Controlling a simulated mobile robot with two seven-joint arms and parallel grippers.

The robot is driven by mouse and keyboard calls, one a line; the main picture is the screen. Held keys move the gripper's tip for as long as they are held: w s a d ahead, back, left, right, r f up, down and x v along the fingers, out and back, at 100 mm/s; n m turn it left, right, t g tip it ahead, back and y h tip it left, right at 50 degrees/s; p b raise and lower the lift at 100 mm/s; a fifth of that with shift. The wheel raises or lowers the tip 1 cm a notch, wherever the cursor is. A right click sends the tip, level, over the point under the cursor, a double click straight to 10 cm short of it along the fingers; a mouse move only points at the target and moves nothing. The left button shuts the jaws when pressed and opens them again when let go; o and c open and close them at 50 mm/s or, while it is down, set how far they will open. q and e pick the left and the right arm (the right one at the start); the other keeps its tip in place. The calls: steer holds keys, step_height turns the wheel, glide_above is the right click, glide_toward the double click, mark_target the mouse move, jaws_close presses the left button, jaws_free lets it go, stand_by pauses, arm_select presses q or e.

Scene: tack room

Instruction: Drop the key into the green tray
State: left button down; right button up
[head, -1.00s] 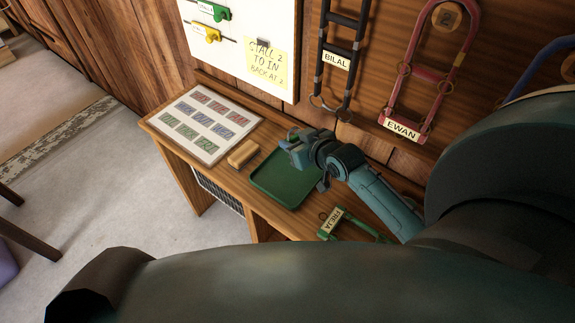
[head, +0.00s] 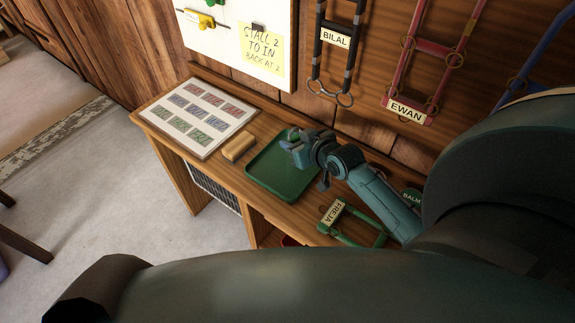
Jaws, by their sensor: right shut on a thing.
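The green tray (head: 272,178) lies on the wooden bench, in the middle of the head view. My right gripper (head: 292,146) is over the back part of the tray, with its arm reaching in from the right. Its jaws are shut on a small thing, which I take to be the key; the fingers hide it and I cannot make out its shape. The bare part of the tray that shows looks empty. My left gripper is not in view.
A tan block (head: 239,146) lies just left of the tray on the bench (head: 222,168). A board of coloured cards (head: 199,117) lies further left. A green halter tagged FREJA (head: 350,224) lies to the right. Halters tagged BILAL (head: 335,38) and EWAN (head: 407,110) hang behind.

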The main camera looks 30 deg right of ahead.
steer(key=o, duration=1)
steer(key=shift+o, duration=0.2)
steer(key=shift+s, duration=0.1)
steer(key=v, duration=1.3)
steer(key=shift+p, duration=0.3)
steer(key=shift+d, duration=0.1)
steer(key=shift+n+g+y, duration=0.5)
steer(key=shift+y, duration=0.2)
steer(key=s+a+f, duration=0.1)
steer(key=a+f, duration=0.1)
steer(key=s+a+f, duration=0.1)
steer(key=a+f, duration=0.1)
steer(key=a, duration=0.1)
steer(key=s+a+f, duration=0.2)
steer(key=a+f, duration=0.1)
steer(key=shift+a, duration=0.25)
steer(key=s+a+f+n+y, duration=0.1)
steer(key=s+a+f, duration=0.2)
steer(key=a, duration=0.5)
steer(key=shift+s+a+g, duration=0.3)
steer(key=shift+s+a, duration=0.05)
